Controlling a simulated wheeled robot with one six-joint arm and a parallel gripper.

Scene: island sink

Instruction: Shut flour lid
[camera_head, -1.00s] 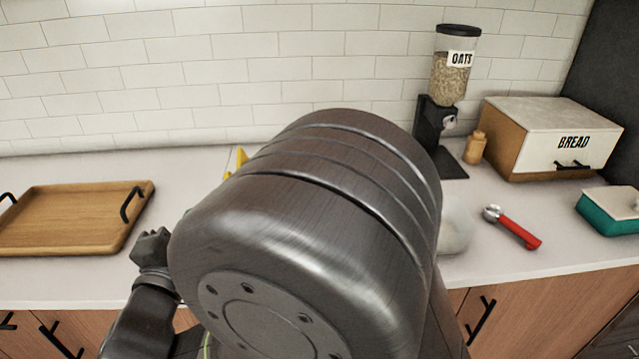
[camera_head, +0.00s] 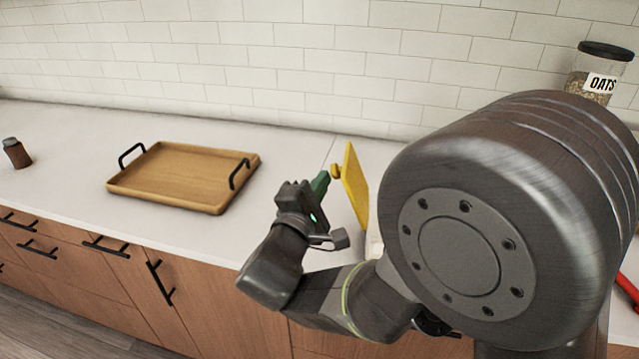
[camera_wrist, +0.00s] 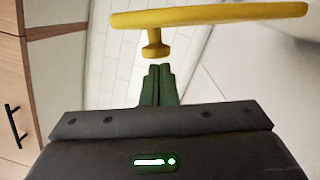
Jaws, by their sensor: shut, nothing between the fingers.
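The yellow flour lid (camera_head: 355,184) stands upright and open, with a round knob facing my gripper. In the wrist view the lid (camera_wrist: 215,15) runs across the top, its knob just beyond my fingertips. My gripper (camera_head: 321,182) is shut and empty, its green fingers together close to the left of the lid. In the wrist view the fingertips (camera_wrist: 159,70) point at the knob, with a small gap seeming to show. A small white part, perhaps the flour container (camera_head: 374,246), shows below the lid; the rest is hidden behind my arm.
A wooden tray (camera_head: 185,176) with black handles lies on the counter to the left. A small dark-capped jar (camera_head: 16,153) stands at the far left. An oats dispenser (camera_head: 600,75) is at the right, partly hidden by my arm. Bare counter lies between tray and lid.

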